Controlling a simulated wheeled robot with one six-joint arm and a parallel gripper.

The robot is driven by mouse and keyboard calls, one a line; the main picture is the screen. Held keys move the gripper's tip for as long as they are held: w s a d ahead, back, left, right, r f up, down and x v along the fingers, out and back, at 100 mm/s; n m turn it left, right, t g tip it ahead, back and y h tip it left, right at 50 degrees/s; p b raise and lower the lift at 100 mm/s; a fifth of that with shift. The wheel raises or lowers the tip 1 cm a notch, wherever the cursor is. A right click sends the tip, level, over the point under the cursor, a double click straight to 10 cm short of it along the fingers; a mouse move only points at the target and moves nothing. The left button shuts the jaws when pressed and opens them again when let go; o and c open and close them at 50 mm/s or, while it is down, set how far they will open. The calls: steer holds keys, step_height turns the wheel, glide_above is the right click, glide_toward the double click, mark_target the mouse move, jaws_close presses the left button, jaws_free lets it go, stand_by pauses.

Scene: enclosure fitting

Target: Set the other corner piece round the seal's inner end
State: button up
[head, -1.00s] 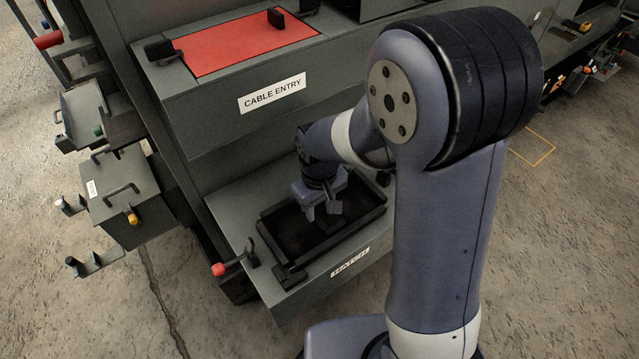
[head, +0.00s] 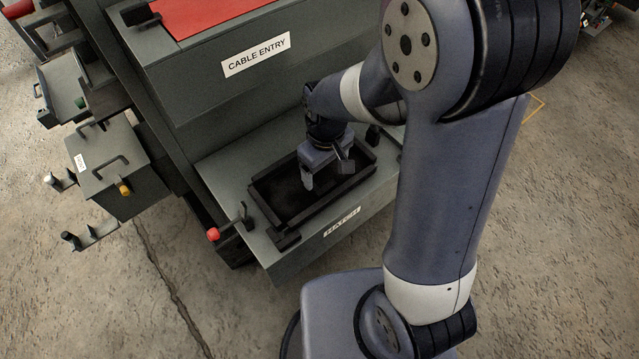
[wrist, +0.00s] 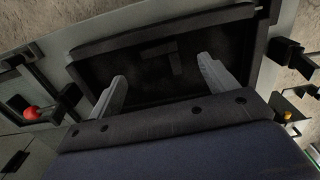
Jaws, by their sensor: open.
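My gripper (head: 327,174) is over the black-framed recess (head: 268,205) of the hatch shelf, pointing down. In the wrist view its two grey fingers (wrist: 162,68) stand wide apart with nothing between them. A faint dark L-shaped thing (wrist: 176,62) shows against the recess floor beyond the fingertips; it may be a corner piece, but it is too dark to be sure. I cannot make out a seal or its inner end. My gripper and arm hide the far right part of the recess in the head view.
The hatch shelf (head: 285,262) has a raised black rim, with a red-knobbed lever (head: 213,234) at its left. The cable entry box (head: 200,75) overhangs behind. A grey box with a handle (head: 120,180) stands left.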

mark_target(327, 189)
step_height(327, 189, down, 2)
steer(key=shift+f, duration=0.2)
steer(key=f, duration=0.3)
steer(key=shift+s+d+f+p, duration=0.25)
steer(key=shift+d+f+p, duration=0.05)
steer(key=shift+f, duration=0.75)
steer(key=shift+c, duration=0.4)
steer(key=shift+w, duration=0.1)
steer(key=c, duration=1.1)
